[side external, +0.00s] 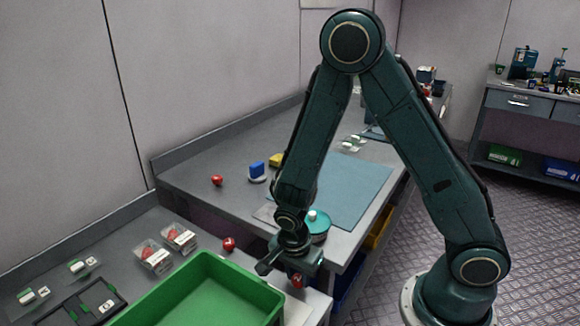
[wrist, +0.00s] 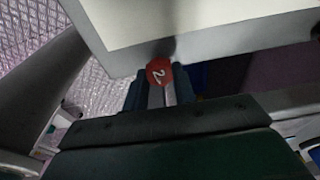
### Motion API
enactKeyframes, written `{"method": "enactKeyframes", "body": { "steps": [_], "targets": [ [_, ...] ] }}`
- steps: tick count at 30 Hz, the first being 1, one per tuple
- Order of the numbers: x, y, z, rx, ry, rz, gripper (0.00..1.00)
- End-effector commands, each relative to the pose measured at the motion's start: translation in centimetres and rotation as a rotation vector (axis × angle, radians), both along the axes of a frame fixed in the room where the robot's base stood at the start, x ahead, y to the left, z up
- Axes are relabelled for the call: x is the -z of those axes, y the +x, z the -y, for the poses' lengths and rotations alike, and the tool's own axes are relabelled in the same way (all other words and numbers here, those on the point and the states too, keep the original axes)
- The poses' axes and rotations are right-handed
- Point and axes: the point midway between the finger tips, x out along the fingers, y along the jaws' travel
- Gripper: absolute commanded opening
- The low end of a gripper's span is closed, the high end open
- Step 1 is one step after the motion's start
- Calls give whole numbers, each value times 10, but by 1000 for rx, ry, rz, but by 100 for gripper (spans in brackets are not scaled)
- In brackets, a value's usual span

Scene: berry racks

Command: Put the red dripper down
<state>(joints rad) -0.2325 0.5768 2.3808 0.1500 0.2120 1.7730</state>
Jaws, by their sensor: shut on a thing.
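The red dripper (side external: 297,281) is held at the tip of my gripper (side external: 295,276), low over the front edge of the near bench. In the wrist view the dripper (wrist: 160,73) shows a white "2" on its red face, between the two dark fingers of my gripper (wrist: 161,92). The gripper is shut on it. A pale board (wrist: 200,22) lies just beyond the dripper in that view; I cannot tell whether they touch.
A green bin (side external: 256,284) stands left of my gripper. Other red pieces sit on the bench, one (side external: 229,244) behind the bin and one (side external: 217,180) farther back. A teal round container (side external: 318,232) stands behind my gripper, by a blue-grey mat (side external: 355,187).

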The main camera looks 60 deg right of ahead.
Motion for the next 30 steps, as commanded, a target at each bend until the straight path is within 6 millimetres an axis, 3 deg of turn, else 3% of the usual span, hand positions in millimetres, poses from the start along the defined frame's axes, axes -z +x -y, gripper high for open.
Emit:
{"method": "enactKeyframes", "body": {
  "steps": [14,15,17,30],
  "targets": [
    [5,0,0,0,0,-2,6],
    [4,0,0,0,0,-1,35],
    [4,0,0,0,0,-1,47],
    [2,0,0,0,0,1,49]
  ]
}}
